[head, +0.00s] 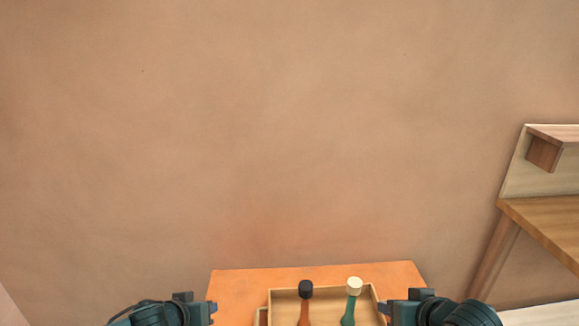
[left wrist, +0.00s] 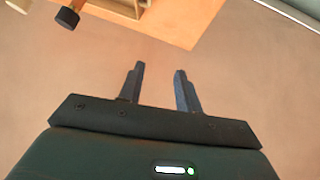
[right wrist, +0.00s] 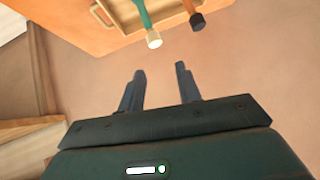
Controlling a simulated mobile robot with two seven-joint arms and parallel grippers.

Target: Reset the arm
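My left gripper (left wrist: 160,88) is open, with nothing between its fingers in the left wrist view. In the head view it shows at the bottom left, beside the orange table. My right gripper (right wrist: 158,88) is open and empty in the right wrist view. In the head view the right gripper (head: 384,307) is at the bottom right, close to the tray's right side. Two mallets stick up from the tray: one with a dark head (head: 305,289) and orange handle, one with a cream head (head: 354,286) and green handle. Neither gripper holds them.
The wooden tray (head: 330,294) rests on the orange table (head: 240,282) at the bottom of the head view. A wooden desk (head: 545,220) with a raised shelf stands at the right. A bare tan wall (head: 260,130) fills the background.

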